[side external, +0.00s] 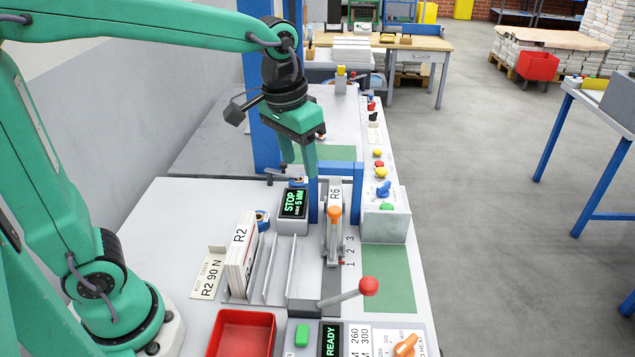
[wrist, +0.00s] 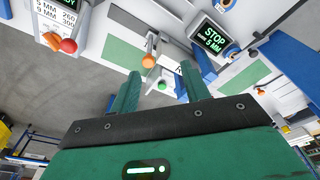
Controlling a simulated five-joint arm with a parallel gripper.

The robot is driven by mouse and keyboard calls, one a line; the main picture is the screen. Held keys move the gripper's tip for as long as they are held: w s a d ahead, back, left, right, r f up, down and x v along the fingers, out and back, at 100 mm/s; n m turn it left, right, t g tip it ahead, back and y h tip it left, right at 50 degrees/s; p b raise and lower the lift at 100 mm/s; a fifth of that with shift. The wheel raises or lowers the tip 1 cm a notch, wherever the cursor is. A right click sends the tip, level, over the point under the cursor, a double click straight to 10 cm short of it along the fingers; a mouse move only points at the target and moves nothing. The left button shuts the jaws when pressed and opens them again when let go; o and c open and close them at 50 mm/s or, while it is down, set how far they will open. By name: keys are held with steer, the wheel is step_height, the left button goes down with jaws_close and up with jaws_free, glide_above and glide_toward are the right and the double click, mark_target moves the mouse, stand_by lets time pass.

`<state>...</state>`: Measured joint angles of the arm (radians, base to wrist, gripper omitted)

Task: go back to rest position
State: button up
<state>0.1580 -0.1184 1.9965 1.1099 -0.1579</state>
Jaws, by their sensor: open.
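My gripper (side external: 298,158) is green and hangs over the back part of the near table, above the "STOP 5 MM" display. Its two fingers point down and stand apart with nothing between them. In the wrist view my gripper (wrist: 160,88) shows both green fingers spread, with an empty gap. The fingers are clear of the things below. My arm reaches in from the upper left of the side view.
Below are the STOP display (side external: 293,203), an orange-knobbed lever (side external: 334,212), the R2 stack (side external: 241,255) beside upright dividers, and a red-knobbed lever (side external: 368,286). A blue frame (side external: 263,125) stands close behind my gripper. A red tray (side external: 241,334) lies in front.

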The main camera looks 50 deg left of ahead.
steer(key=s+a+t, duration=0.2)
steer(key=s, duration=0.4)
steer(key=s+a+t, duration=0.1)
steer(key=s+a, duration=0.2)
steer(key=s, duration=0.3)
steer(key=shift+s+a+f+t, duration=0.2)
steer(key=shift+a+f+t, duration=0.05)
steer(key=shift+f+t, duration=0.15)
